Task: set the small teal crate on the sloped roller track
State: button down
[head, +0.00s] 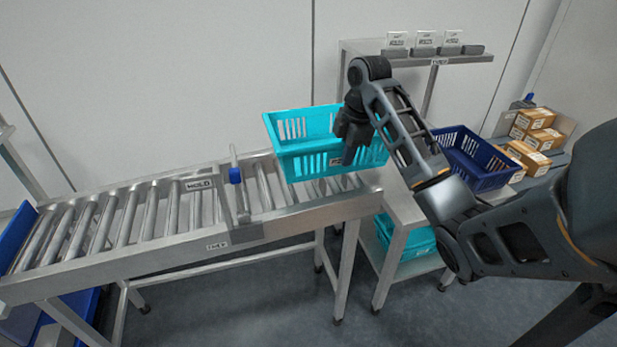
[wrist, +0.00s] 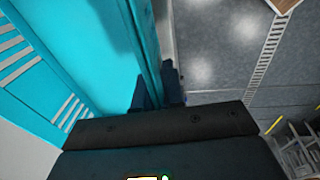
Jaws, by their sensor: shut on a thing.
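The small teal crate (head: 302,160) is upright over the right end of the sloped roller track (head: 120,225). I cannot tell whether its base touches the rollers. My gripper (head: 347,155) points down at the crate's right part and is shut on its wall. In the wrist view the crate wall (wrist: 142,40) runs between my two fingers (wrist: 158,90), and the slotted crate side (wrist: 40,70) is at the left. My gripper and arm hide part of the crate in the head view.
A navy crate (head: 490,178) and cardboard boxes (head: 535,118) stand at the right. Another teal crate (head: 410,243) sits on a lower shelf. A card shelf (head: 400,60) stands behind.

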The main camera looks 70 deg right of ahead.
aim_at(328, 161)
jog(key=shift+w+a+f, duration=0.15)
jog(key=shift+w+f, duration=0.2)
jog(key=shift+w, duration=0.2)
jog(key=shift+w+a+f, duration=0.15)
jog(key=shift+w+f, duration=0.2)
jog(key=shift+w, duration=0.2)
jog(key=shift+w+f+b, duration=0.2)
jog(key=shift+w+b, duration=0.1)
jog(key=shift+w, duration=0.25)
jog(key=shift+w+a+f, duration=0.25)
jog(key=shift+w+f, duration=0.2)
jog(key=w+f+b, duration=0.2)
jog(key=w, duration=0.1)
jog(key=w+b, duration=0.1)
jog(key=shift+w+a+f+b, duration=0.2)
jog(key=shift+a+f+b, duration=0.2)
jog(key=shift+f+p, duration=0.3)
jog(key=shift+f, duration=1.6)
jog(key=shift+f, duration=0.4)
jog(key=shift+f, duration=0.2)
